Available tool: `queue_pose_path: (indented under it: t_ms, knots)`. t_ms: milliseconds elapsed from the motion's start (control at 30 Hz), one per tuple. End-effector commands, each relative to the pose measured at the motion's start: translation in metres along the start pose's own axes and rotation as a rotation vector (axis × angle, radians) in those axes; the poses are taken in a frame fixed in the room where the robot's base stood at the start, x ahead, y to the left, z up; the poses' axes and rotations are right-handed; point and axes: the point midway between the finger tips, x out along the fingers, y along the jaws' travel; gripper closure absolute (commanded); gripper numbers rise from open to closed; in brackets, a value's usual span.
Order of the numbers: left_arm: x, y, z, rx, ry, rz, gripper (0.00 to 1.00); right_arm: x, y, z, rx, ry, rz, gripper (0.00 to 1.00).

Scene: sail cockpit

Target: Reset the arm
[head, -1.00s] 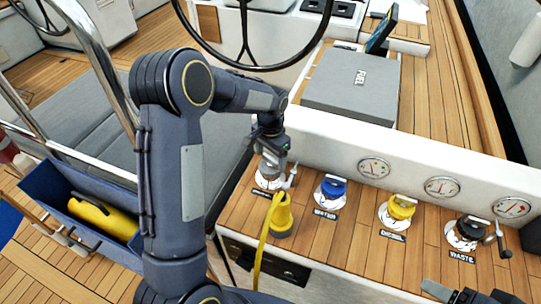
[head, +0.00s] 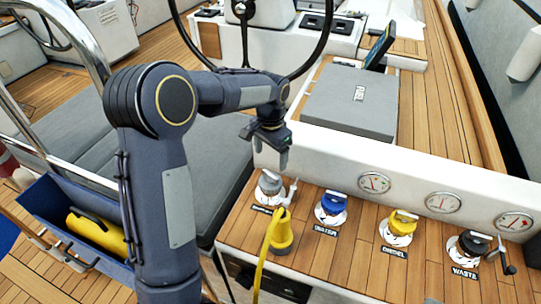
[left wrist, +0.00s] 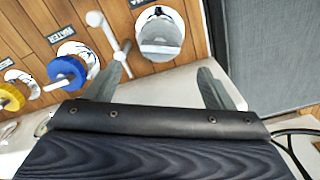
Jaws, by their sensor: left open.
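My left gripper (head: 270,150) is in the air above and behind the grey cap (head: 269,184) at the left end of the row on the wooden deck. It is open and holds nothing. In the left wrist view its two fingers (left wrist: 162,90) stand wide apart with nothing between them. The grey cap (left wrist: 160,38) is beyond the fingertips there, with a white crank handle (left wrist: 115,42) beside it. My right gripper is not clearly in view.
A yellow plug with a cable (head: 281,232) stands in front of the grey cap. Blue (head: 332,204), yellow (head: 402,222) and black (head: 474,243) caps continue to the right. A blue bin (head: 60,195) is at left.

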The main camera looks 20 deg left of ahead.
Motion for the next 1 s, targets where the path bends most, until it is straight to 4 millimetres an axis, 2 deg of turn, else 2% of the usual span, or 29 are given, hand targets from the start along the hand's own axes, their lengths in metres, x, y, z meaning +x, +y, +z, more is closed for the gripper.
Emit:
queue_pose_path:
  t_ms: [300,467,567,733,867,1000]
  knots:
    - [-0.002,0.000,0.002,-0.004,0.005,0.002,0.24,0.000,0.000,0.000,0.000,0.000,0.000,0.25]
    - [-0.025,0.004,0.025,-0.054,0.056,0.031,0.24,0.000,0.000,0.000,0.000,0.000,0.000,0.25]
    - [-0.048,0.014,0.054,-0.109,0.119,0.066,0.24,0.000,0.000,0.000,0.000,0.000,0.000,0.25]
    - [-0.081,0.043,0.120,-0.228,0.250,0.139,0.24,0.000,0.000,0.000,0.000,0.000,0.000,0.25]
    - [-0.091,0.071,0.168,-0.316,0.347,0.190,0.24,0.000,0.000,0.000,0.000,0.000,0.000,0.25]
    - [-0.088,0.103,0.210,-0.398,0.439,0.235,0.24,0.000,0.000,0.000,0.000,0.000,0.000,0.25]
